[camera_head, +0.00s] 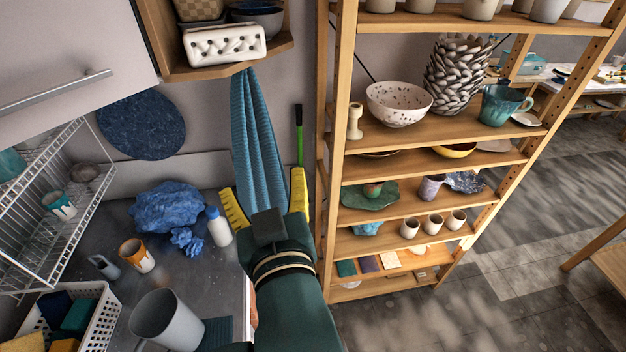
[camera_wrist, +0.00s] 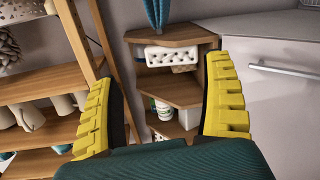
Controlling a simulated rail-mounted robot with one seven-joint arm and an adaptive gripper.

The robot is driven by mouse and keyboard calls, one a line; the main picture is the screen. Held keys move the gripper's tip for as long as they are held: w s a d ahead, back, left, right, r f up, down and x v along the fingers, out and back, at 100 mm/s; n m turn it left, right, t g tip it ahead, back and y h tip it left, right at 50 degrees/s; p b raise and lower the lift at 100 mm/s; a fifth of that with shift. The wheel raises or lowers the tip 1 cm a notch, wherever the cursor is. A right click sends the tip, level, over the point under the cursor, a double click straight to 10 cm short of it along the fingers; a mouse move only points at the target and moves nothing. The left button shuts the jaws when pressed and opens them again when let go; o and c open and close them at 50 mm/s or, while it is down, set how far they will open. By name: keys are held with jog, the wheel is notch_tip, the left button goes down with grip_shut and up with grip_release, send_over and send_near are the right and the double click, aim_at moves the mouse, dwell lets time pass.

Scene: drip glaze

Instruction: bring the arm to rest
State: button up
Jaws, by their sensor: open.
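My gripper (camera_head: 266,205) is open, with its two yellow ribbed fingers spread wide apart. In the head view it is in front of a hanging blue towel (camera_head: 258,140), between the counter on the left and the wooden shelf on the right. In the wrist view my gripper (camera_wrist: 165,110) has nothing between its fingers; a corner shelf (camera_wrist: 180,90) shows in the gap behind. My dark green wrist hides part of the counter edge in the head view.
A wooden shelf rack (camera_head: 333,180) with bowls, cups and a vase stands close on the right. The metal counter (camera_head: 185,275) holds a grey pitcher (camera_head: 167,318), a white bottle (camera_head: 218,227), an orange cup (camera_head: 137,255) and blue sponges (camera_head: 172,205). Floor (camera_head: 500,230) at right is clear.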

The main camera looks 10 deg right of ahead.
jog(key=s+d+r+m+t+h, duration=0.3)
jog(key=s+d+r+t, duration=0.2)
jog(key=s+d+r, duration=0.4)
jog(key=shift+s+r, duration=0.4)
jog(key=shift+s, duration=0.6)
jog(key=shift+d, duration=0.1)
notch_tip(320, 180, up, 15)
jog(key=p, duration=1.5)
notch_tip(320, 180, down, 52)
jog(key=b, duration=5.1)
jog(key=shift+b, duration=0.4)
